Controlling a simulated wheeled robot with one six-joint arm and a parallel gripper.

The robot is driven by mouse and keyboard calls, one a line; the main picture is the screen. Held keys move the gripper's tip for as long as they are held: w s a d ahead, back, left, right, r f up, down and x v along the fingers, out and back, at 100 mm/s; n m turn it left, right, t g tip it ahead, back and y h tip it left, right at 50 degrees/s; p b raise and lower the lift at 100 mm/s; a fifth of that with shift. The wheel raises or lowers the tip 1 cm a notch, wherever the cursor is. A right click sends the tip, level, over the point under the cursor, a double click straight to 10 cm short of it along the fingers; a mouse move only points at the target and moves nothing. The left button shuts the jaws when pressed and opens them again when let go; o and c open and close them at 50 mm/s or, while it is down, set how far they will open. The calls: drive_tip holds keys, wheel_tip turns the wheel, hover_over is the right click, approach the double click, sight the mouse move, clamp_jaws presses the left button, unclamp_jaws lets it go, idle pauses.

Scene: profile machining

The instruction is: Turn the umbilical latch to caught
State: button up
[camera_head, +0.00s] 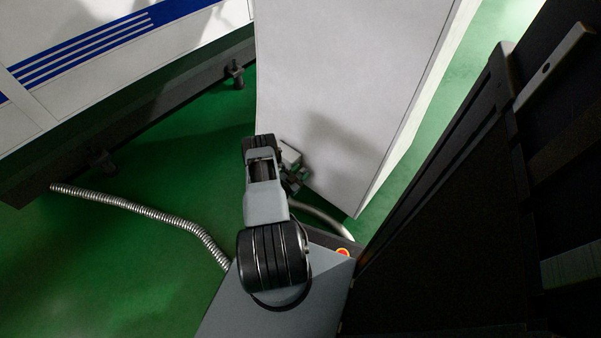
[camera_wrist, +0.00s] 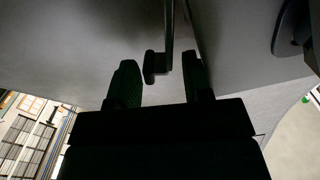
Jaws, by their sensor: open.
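In the wrist view a dark lever with a short block-like end (camera_wrist: 156,68) hangs down from the top against a grey surface. It looks like the umbilical latch, but the dim light leaves its position mark unreadable. My gripper (camera_wrist: 161,77) is open, with one dark finger on each side of the lever's end and visible gaps to both. I cannot tell how deep the lever sits between the fingers. In the head view my gripper (camera_head: 297,178) is small and partly hidden by my arm, close to the lower end of a tall pale grey cabinet (camera_head: 330,80); the latch cannot be made out there.
A ribbed metal hose (camera_head: 150,212) runs across the green floor (camera_head: 120,250) at left. A white machine with blue stripes (camera_head: 100,55) stands at upper left, with dark levelling feet (camera_head: 235,74). A dark structure (camera_head: 450,220) fills the right side. Open floor lies at left.

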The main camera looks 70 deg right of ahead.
drive_tip(key=shift+w+d+r, duration=0.2)
drive_tip(key=shift+w+r, duration=0.05)
drive_tip(key=shift+w, duration=0.1)
idle(0.3)
